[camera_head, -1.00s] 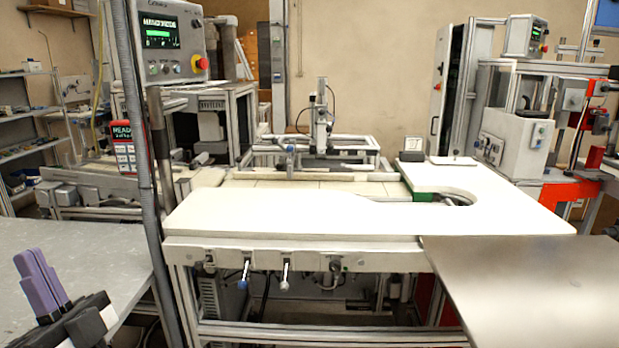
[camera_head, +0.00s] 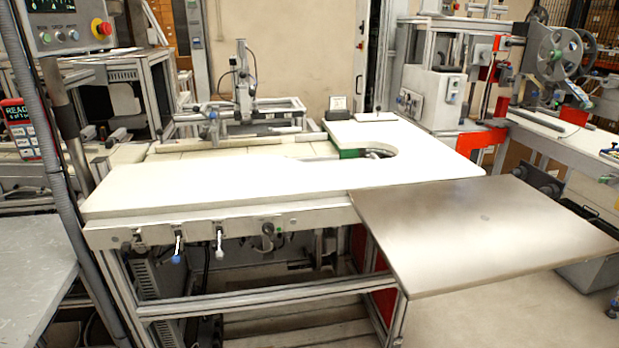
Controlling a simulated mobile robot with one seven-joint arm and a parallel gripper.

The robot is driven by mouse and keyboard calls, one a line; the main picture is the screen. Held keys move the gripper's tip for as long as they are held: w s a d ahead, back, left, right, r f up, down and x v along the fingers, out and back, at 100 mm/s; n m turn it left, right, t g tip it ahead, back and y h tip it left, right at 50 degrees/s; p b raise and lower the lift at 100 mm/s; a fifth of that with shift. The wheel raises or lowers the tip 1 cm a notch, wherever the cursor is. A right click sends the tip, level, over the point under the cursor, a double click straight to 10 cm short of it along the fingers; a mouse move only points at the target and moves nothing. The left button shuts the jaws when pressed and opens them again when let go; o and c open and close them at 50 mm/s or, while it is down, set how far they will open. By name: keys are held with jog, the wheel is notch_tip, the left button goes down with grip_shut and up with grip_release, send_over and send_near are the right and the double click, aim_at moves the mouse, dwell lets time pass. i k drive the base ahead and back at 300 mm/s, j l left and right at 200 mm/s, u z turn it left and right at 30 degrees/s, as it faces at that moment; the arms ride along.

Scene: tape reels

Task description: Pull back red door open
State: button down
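I cannot make out a red door for certain in the head view. A dark red panel (camera_head: 383,304) shows partly under the white worktable, behind the frame and the metal plate. An orange-red bracket (camera_head: 482,150) sits on the machine at the right, with red parts (camera_head: 503,106) above it. Grey tape reels (camera_head: 553,52) are mounted on that machine at the upper right. My gripper is out of view.
The white worktable (camera_head: 270,192) fills the middle, with a metal plate (camera_head: 487,232) jutting from its right front. A grey table (camera_head: 32,272) and a vertical pole with a hose (camera_head: 46,140) stand at the left. Some bare floor (camera_head: 490,318) shows at the lower right.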

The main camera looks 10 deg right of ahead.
aim_at(365, 238)
jog(key=i+l+u, duration=0.15)
jog(key=l, duration=1.25)
jog(key=l+u, duration=0.15)
jog(key=l, duration=1.25)
jog(key=k+l+u, duration=0.15)
jog(key=l, duration=1.3)
